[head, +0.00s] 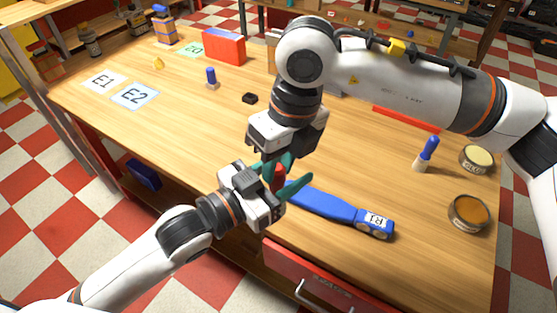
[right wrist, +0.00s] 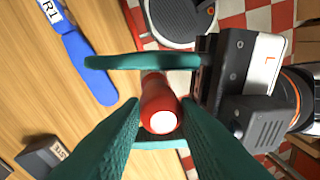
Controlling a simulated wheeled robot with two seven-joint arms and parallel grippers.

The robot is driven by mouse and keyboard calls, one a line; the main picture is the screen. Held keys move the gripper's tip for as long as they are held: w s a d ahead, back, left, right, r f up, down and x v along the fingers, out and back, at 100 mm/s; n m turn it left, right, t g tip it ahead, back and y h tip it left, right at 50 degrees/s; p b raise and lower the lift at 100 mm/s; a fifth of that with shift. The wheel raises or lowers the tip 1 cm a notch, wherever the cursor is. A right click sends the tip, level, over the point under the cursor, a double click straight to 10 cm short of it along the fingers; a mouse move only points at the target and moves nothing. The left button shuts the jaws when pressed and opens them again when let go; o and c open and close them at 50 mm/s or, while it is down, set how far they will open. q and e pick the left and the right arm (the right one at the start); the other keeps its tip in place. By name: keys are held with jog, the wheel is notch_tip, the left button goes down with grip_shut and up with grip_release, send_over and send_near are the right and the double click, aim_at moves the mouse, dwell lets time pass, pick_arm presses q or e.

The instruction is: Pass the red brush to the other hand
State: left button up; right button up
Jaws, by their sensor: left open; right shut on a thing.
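The red brush (head: 279,178) is held above the table near its front edge, mostly hidden by the grippers in the head view. In the right wrist view the red brush (right wrist: 158,97) shows its pale round end towards the camera. My right gripper (head: 277,168) comes from above and is shut on it; its teal fingers also show in the right wrist view (right wrist: 160,112). My left gripper (head: 291,174) is open, coming from the lower left. Its fingers lie on either side of the brush in the right wrist view (right wrist: 145,100); I cannot tell whether they touch it.
A blue piece marked R1 (head: 325,204) lies on the table just right of the grippers. A small black block (head: 250,98) and a blue-topped bottle (head: 211,78) stand behind. Round tins (head: 468,212) and another blue-topped item (head: 427,154) are at the right. Cards E1 and E2 (head: 135,96) lie left.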

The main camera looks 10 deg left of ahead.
pick_arm(q)
jog(key=s+a+f+g+y, duration=0.25)
jog(key=a+f, duration=0.35)
jog(key=f, duration=0.9)
jog(key=s+a+f+n+g+y, duration=0.1)
jog(key=a+f+y, duration=0.4)
jog(key=f, duration=1)
jog(key=s+a+f+g+y, duration=0.2)
jog(key=a+f, duration=0.6)
jog(key=f, duration=0.7)
jog(key=s+d+f+n+g+y, duration=0.1)
jog(key=s+f+n+g, duration=0.1)
jog(key=s+f, duration=0.8)
jog(key=s+f+n+g+y, duration=0.1)
jog(key=s+f+g, duration=0.4)
jog(key=s+f, duration=0.5)
jog(key=s+n, duration=0.1)
jog(key=s, duration=0.7)
jog(key=shift+d+f+n, duration=0.3)
jog(key=shift+d+f, duration=0.05)
